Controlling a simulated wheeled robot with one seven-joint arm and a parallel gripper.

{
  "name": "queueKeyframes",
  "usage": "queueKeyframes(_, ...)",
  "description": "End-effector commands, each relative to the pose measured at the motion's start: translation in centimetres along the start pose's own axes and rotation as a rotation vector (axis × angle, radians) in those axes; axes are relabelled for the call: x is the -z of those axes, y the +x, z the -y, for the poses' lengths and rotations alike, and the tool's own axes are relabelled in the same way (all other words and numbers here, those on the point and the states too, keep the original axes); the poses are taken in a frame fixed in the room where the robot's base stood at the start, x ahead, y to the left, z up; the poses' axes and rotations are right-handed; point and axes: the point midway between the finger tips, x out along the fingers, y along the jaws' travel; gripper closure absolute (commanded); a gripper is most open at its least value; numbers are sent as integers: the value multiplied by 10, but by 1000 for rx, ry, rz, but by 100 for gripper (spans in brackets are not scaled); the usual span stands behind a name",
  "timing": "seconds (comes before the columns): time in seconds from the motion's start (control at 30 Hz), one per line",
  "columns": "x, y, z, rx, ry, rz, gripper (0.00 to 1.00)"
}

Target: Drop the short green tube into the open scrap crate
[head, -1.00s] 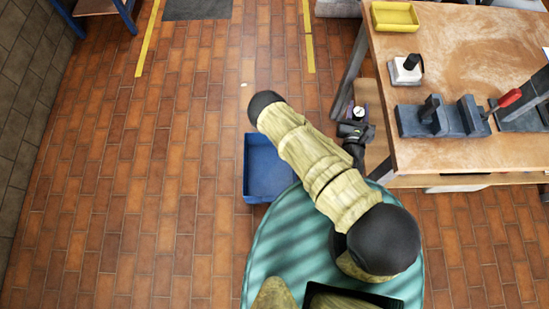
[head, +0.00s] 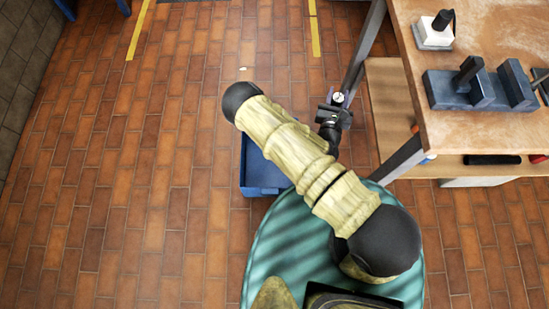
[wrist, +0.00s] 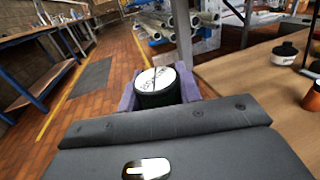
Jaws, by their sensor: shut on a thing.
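The short tube, dark green with a pale end face, stands upright between the two purple-grey fingers of my gripper in the wrist view (wrist: 157,98). My gripper (head: 336,104) is shut on it, and the tube's pale end (head: 339,97) shows in the head view. The open blue scrap crate (head: 247,185) stands on the floor to the left of my gripper. My arm covers much of the crate, so most of its inside is hidden. The gripper is beside the crate in the picture, between it and the workbench, not over it.
A wooden workbench (head: 485,125) with a lower shelf (head: 390,92) stands close to the right of my gripper; its leg (head: 366,48) is near. A dark clamp-like fixture (head: 480,88) and a white block (head: 434,32) sit on top. Brick floor (head: 130,190) is clear at left.

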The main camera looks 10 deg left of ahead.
Motion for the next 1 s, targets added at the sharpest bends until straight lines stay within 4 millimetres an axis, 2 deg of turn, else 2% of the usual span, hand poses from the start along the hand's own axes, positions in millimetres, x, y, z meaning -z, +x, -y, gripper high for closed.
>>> queueKeyframes(0.03, 21, 1, -7, -1, 3, 2, 94)
queueKeyframes(0.53, 118, 3, -62, 24, 3, 1, 94)
queueKeyframes(1.0, 211, -4, -117, 41, 3, 1, 94)
